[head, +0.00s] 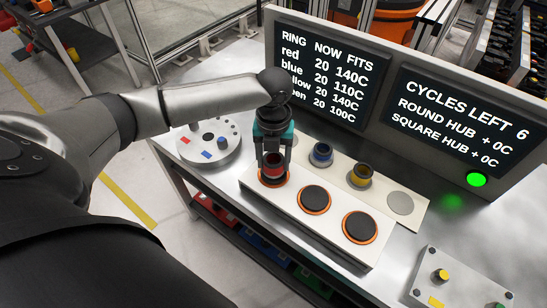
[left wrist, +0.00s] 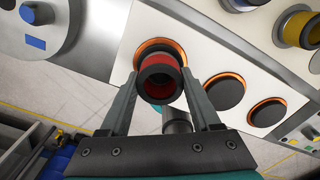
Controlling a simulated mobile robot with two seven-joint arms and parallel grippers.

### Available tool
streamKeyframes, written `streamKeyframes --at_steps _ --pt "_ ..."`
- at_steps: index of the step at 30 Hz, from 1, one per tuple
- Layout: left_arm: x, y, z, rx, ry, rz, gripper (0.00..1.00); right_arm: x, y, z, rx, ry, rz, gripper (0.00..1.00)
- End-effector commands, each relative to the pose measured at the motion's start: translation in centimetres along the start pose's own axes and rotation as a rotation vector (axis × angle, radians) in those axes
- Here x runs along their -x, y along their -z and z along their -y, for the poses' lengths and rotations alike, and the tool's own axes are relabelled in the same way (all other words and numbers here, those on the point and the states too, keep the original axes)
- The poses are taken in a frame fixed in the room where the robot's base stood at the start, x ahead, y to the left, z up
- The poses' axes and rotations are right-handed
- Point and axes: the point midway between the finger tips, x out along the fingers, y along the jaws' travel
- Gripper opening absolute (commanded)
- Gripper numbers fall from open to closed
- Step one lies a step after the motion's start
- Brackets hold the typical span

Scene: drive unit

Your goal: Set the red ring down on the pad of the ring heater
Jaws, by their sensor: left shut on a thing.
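My left gripper (head: 273,158) points down and is shut on the red ring (head: 273,168), a red band with dark rims. The red ring also shows between the fingers in the left wrist view (left wrist: 160,78). The ring heater (head: 290,209) is a long white block with a row of three dark, orange-rimmed pads. The red ring is over the leftmost pad, whose orange rim (left wrist: 155,42) shows around it. I cannot tell whether the ring touches the pad. The middle pad (head: 314,198) and right pad (head: 360,227) are bare. My right gripper is not in view.
Behind the heater, a pale plate (head: 415,224) holds a blue ring (head: 321,152), a yellow ring (head: 361,175) and a bare grey disc. A round grey fixture (head: 208,142) stands left. Display screens (head: 327,80) rise behind; a button box (head: 460,280) is front right.

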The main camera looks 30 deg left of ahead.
Motion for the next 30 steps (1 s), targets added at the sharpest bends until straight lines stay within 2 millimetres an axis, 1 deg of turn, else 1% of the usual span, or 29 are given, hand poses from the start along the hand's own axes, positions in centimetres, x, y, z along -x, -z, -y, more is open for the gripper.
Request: streamKeyframes --at_steps 8,23,24,30 --pt "-0.54 0.0 0.03 0.0 0.0 0.0 0.0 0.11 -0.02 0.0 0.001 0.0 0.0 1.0" --pt "-0.62 0.02 0.03 0.0 0.0 -0.001 0.0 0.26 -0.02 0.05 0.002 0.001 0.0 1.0" --pt "-0.64 0.02 0.04 -0.001 0.0 0.0 0.67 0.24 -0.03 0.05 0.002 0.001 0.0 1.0" --pt "-0.65 0.02 0.04 -0.001 0.0 0.0 0.9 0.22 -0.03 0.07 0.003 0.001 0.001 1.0"
